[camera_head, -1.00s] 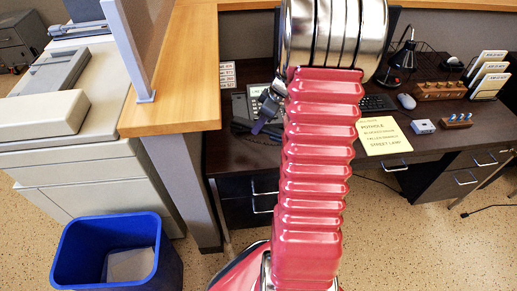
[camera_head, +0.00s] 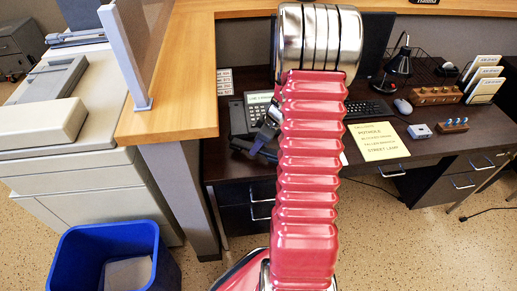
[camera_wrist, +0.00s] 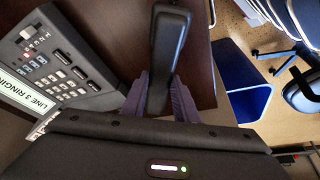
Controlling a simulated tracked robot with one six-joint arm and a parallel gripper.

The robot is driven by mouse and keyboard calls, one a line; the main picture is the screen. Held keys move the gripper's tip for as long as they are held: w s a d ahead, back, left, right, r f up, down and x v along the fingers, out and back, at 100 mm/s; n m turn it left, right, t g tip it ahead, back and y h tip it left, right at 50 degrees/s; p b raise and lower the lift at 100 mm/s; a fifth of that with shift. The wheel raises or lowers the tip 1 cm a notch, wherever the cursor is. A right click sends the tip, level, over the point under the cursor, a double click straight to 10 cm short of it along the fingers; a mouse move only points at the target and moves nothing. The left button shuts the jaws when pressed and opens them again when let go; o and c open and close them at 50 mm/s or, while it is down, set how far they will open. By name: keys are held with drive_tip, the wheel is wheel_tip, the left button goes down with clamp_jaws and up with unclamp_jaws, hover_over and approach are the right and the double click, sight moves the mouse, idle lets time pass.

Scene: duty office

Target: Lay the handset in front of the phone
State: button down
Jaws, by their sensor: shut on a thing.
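The desk phone (camera_wrist: 52,72) lies at the left of the wrist view, with keys and a display reading "LINE 3 RINGING". In the head view the phone (camera_head: 238,115) stands on the dark desk, partly hidden by my arm. My gripper (camera_wrist: 159,97) has purple fingers shut across the black handset (camera_wrist: 170,42). The handset is beside the phone and apart from it, over bare desk top. In the head view the handset (camera_head: 241,145) is in front of the phone, near the desk's front edge. I cannot tell whether it touches the desk.
A wooden counter (camera_head: 170,118) borders the left. A blue bin (camera_head: 75,262) stands on the floor.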

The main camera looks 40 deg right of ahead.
drive_tip(key=shift+f, duration=1.2)
drive_tip(key=shift+f, duration=0.1)
drive_tip(key=c, duration=1.4)
unclamp_jaws()
drive_tip(key=v, duration=1.2)
drive_tip(key=shift+m, duration=0.3)
